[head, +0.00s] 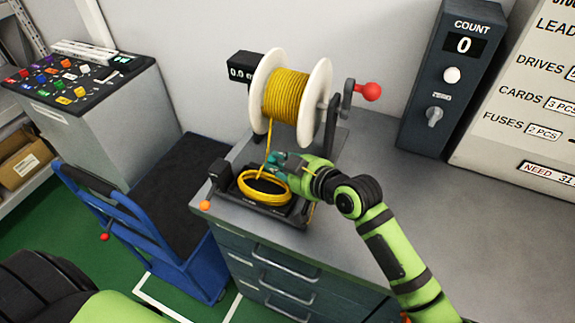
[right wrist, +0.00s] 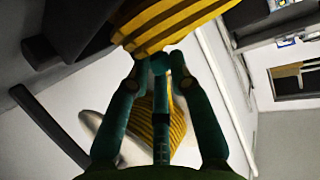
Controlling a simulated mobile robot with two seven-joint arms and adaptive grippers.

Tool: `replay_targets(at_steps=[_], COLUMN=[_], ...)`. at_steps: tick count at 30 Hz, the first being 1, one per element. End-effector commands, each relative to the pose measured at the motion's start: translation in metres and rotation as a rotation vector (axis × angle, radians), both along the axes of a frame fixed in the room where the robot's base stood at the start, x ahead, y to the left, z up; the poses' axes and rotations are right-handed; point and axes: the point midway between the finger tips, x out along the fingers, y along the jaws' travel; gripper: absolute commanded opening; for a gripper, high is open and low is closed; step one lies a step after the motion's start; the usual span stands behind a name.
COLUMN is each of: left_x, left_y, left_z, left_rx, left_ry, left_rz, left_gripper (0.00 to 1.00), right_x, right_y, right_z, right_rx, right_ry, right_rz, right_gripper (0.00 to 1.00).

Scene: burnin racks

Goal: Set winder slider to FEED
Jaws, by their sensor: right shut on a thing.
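The winder stands at the left end of the grey bench. It has a white-flanged spool (head: 287,96) of yellow wire, with a low black tray (head: 283,213) in front. A yellow wire coil (head: 252,197) lies in the tray, and a strand runs up to the spool. My right gripper (head: 277,160) is just above the coil, shut at the yellow wire. In the right wrist view, its closed fingertips (right wrist: 162,62) meet at the lower edge of yellow wire; the exact grip is partly hidden. I cannot pick out a slider or FEED label. My left gripper is not in view.
A red crank knob (head: 372,92) sticks out right of the spool. An orange ball (head: 205,205) is at the tray's left front. A grey COUNT box (head: 447,80) stands behind. A blue cart (head: 135,225) is left of the bench. The bench is clear at right.

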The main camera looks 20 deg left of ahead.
Motion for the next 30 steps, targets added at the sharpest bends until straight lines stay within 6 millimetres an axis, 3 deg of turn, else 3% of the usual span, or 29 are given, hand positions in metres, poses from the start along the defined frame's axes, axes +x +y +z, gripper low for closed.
replay_targets(at_steps=[2, 3, 5, 22, 30], left_x=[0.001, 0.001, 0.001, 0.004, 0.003], left_y=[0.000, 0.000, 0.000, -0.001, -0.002], left_z=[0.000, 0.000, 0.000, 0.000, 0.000], left_rx=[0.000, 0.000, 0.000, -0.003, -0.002], left_ry=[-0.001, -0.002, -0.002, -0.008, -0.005], left_rz=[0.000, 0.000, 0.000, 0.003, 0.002], left_gripper=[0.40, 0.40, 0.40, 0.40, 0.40], right_x=[-0.001, -0.001, -0.001, -0.001, -0.013], right_y=[0.003, 0.003, 0.003, 0.000, -0.029], right_z=[0.005, 0.006, 0.006, 0.002, 0.014], right_rx=[0.014, 0.015, 0.015, 0.005, 0.006], right_ry=[-0.004, -0.003, -0.003, 0.001, -0.002], right_rz=[0.003, 0.003, 0.003, 0.002, 0.001], right_gripper=[0.00, 0.26, 0.46, 0.46, 0.46])
